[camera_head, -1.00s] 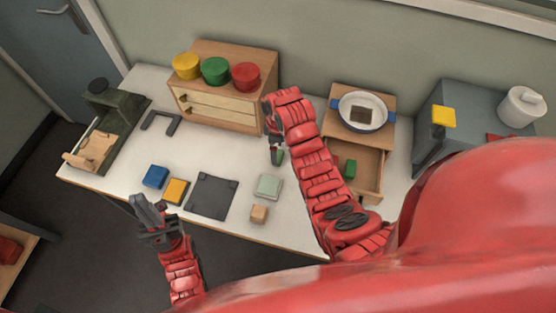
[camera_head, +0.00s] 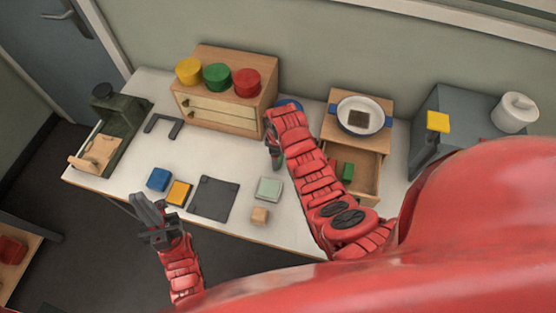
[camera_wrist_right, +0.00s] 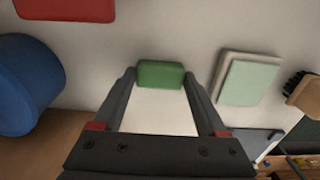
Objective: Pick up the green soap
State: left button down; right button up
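The green soap, a small dark green block (camera_wrist_right: 160,74), lies on the white table in the right wrist view. My right gripper (camera_wrist_right: 160,82) is open, its two fingertips on either side of the block with small gaps. In the head view this gripper (camera_head: 274,155) is low over the table in front of the wooden cabinet, and the block is mostly hidden there. A second green block (camera_head: 348,171) lies in the open drawer at the right. My left gripper (camera_head: 152,210) is open and empty beyond the table's front edge.
A pale green block (camera_wrist_right: 250,82) and a wooden brush (camera_wrist_right: 303,92) lie nearby. A blue round object (camera_wrist_right: 25,85) is on the other side. The wooden cabinet (camera_head: 222,110) stands behind.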

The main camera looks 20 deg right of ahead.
jog(key=c, duration=0.8)
jog(key=shift+o, duration=0.2)
jog(key=shift+r, duration=0.15)
